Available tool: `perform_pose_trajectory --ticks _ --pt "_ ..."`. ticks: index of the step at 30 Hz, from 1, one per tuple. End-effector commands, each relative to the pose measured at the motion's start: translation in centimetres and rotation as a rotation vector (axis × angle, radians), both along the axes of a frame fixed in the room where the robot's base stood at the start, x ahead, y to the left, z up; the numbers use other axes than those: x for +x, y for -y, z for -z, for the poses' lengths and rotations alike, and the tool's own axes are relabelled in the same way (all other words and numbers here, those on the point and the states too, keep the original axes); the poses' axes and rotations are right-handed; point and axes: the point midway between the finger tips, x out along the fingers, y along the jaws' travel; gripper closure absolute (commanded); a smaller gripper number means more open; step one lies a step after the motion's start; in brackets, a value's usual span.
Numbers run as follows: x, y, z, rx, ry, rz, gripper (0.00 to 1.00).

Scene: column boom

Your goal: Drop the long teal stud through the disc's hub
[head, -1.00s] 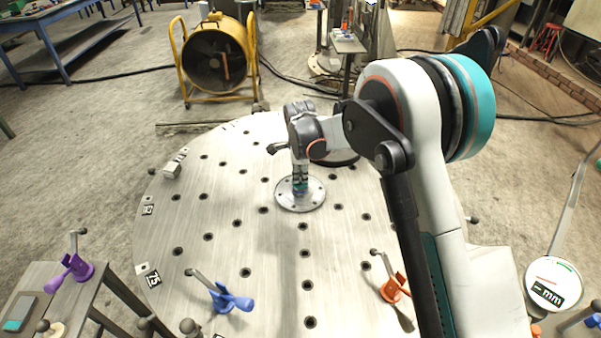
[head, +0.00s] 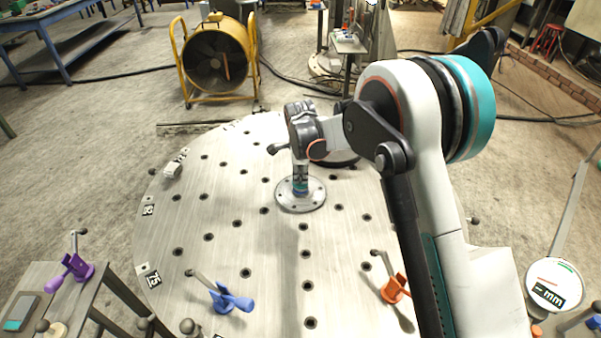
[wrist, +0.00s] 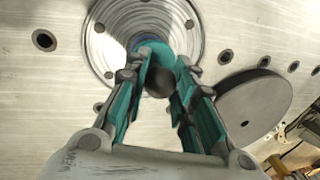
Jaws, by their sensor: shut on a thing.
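The flanged metal disc (head: 316,196) lies flat on the round table, with a ring of small holes in its flange; it also shows in the wrist view (wrist: 110,50). My gripper (head: 300,186) points down right over the disc's middle. In the wrist view my gripper (wrist: 160,66) has its teal-padded fingers shut on the teal stud (wrist: 152,48), whose dark round end (wrist: 158,82) shows between them. The stud lines up with the hub. Its lower end and the hub's opening are hidden, so I cannot tell how deep it sits.
A plain grey round plate (wrist: 252,106) lies beside the disc. The round table (head: 240,190) has many dark holes. Blue (head: 228,298) and orange (head: 394,288) clamps stand near its front, clear of my gripper. A yellow fan (head: 216,60) stands behind.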

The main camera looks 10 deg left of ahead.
Motion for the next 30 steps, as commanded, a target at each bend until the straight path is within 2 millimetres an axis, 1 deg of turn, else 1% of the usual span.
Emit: perform_pose_trajectory --ticks 15,30 --pt "-0.04 0.01 0.03 0.0 0.0 0.0 1.0" --pt "-0.04 0.03 0.7 0.0 0.0 0.0 1.0"
